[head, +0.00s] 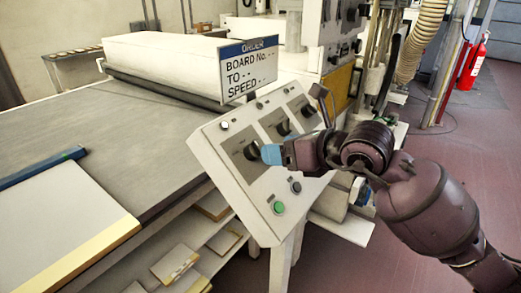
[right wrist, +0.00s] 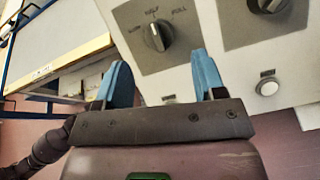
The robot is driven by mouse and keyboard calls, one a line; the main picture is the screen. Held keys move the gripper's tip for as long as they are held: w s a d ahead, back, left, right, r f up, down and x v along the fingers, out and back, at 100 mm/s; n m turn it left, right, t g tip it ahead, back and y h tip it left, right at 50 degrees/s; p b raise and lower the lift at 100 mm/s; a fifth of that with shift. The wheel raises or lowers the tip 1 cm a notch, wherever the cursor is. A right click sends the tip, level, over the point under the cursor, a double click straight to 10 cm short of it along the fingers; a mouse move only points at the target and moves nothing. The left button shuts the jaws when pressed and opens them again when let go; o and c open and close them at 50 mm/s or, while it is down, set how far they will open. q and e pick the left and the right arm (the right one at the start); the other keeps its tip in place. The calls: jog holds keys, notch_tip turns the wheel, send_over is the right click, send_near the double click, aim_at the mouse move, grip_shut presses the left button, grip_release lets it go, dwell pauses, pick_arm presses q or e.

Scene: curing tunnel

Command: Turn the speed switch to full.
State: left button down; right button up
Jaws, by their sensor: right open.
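The speed switch is a dark rotary knob (head: 251,151) on a grey plate at the left of the sloping white control panel (head: 225,166). In the right wrist view the knob (right wrist: 158,35) has the labels slow, half and full around its upper side. Its grip bar looks near upright, roughly towards half, but the exact setting is hard to read. My right gripper (head: 270,153) is just right of the knob in the head view. In the right wrist view its blue fingers (right wrist: 162,78) are spread, empty and apart from the knob. My left gripper is not in view.
Two more dark knobs (head: 283,128) (head: 308,111) sit beside it on the panel. A green button (head: 279,208) and a black button (head: 295,187) are on its front. An order sign (head: 248,69) with blank entries stands behind. A grey conveyor bed (head: 110,125) is at left.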

aim_at(255, 150)
jog(key=x, duration=0.5)
jog(key=shift+s, duration=0.1)
jog(key=shift+w+a+f+b, duration=0.2)
jog(key=shift+w+a+b, duration=0.05)
jog(key=shift+a+b, duration=0.1)
